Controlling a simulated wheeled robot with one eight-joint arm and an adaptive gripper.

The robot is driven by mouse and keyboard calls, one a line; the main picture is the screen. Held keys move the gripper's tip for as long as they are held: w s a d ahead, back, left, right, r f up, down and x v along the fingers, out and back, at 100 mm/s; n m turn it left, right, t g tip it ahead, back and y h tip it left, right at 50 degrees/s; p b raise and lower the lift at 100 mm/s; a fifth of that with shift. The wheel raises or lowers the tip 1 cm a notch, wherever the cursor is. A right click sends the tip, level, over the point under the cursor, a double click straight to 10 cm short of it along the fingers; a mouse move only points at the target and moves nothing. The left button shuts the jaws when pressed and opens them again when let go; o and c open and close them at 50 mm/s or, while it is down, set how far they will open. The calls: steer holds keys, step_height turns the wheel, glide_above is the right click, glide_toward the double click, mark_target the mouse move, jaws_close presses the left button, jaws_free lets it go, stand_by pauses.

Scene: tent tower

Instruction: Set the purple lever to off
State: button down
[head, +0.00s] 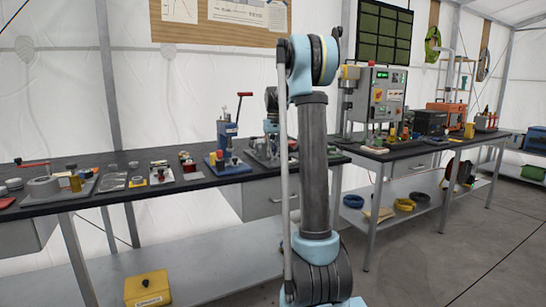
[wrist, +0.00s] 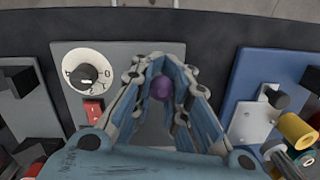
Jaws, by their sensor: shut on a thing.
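The purple lever (wrist: 161,88) shows in the wrist view as a round purple knob. It sits in front of a grey panel (wrist: 176,55). My gripper (wrist: 157,62) is shut on the knob, with a finger on each side. The lever's stem is hidden by the fingers and the gripper body, so I cannot tell its angle. In the head view my own arm stands in front, and I cannot make out the lever there.
On the same panel, left of my gripper, are a white-ringed dial (wrist: 87,71) and a red rocker switch (wrist: 93,110). A blue plate (wrist: 250,85) with metal fittings is on the right, near a yellow cylinder (wrist: 297,130). A dark workbench (head: 80,199) crosses the head view.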

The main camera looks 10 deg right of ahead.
steer(key=shift+w+a+g, duration=0.1)
steer(key=shift+w+g, duration=0.1)
steer(key=shift+g, duration=0.3)
steer(key=c, duration=1.5)
jaws_free()
steer(key=shift+c, duration=0.2)
steer(key=shift+r, duration=0.1)
step_height(320, 180, up, 12)
steer(key=w, duration=0.2)
steer(key=shift+w+f, duration=0.2)
steer(key=shift+w, duration=0.05)
